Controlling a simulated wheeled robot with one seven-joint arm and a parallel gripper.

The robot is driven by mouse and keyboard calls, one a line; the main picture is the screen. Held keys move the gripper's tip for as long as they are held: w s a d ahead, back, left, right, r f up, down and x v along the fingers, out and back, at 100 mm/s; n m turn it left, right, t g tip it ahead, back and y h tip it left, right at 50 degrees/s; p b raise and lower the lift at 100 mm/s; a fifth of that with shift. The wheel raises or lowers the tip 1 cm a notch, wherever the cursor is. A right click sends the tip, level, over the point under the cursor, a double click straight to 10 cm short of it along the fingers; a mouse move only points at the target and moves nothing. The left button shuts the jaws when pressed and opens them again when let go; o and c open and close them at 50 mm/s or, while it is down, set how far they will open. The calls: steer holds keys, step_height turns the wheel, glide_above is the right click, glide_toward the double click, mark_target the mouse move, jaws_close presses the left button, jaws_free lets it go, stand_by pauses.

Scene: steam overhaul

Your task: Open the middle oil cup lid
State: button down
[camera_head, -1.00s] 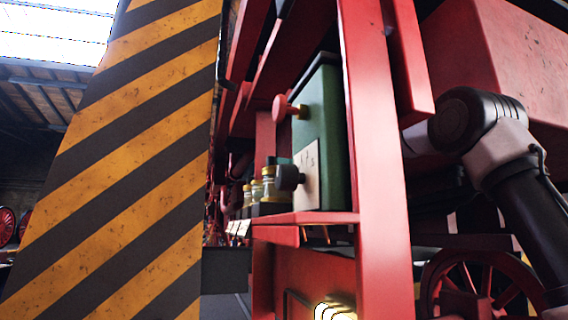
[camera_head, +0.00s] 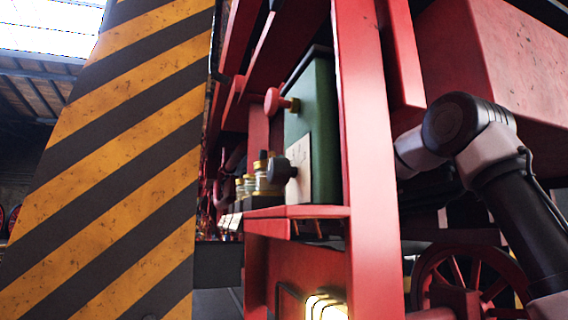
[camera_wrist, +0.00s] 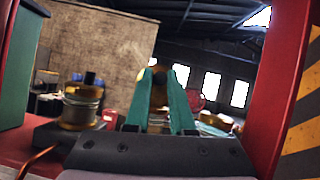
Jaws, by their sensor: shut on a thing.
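In the wrist view the teal fingers of my gripper (camera_wrist: 160,74) are close together around a brass-coloured piece (camera_wrist: 158,95). It appears to be the lid of the middle oil cup, as one cup stands to each side; the cup body below is hidden by my gripper. The left oil cup (camera_wrist: 82,108) has a brass top with a dark knob. Part of another brass cup (camera_wrist: 216,122) shows to the right.
A red upright (camera_head: 366,150) is close in front. A yellow-and-black striped post (camera_head: 105,170) fills the left.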

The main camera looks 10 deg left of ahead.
stand_by(0.3)
steer(key=c, duration=0.8)
jaws_free()
steer(key=shift+o, duration=0.2)
steer(key=v, duration=1.1)
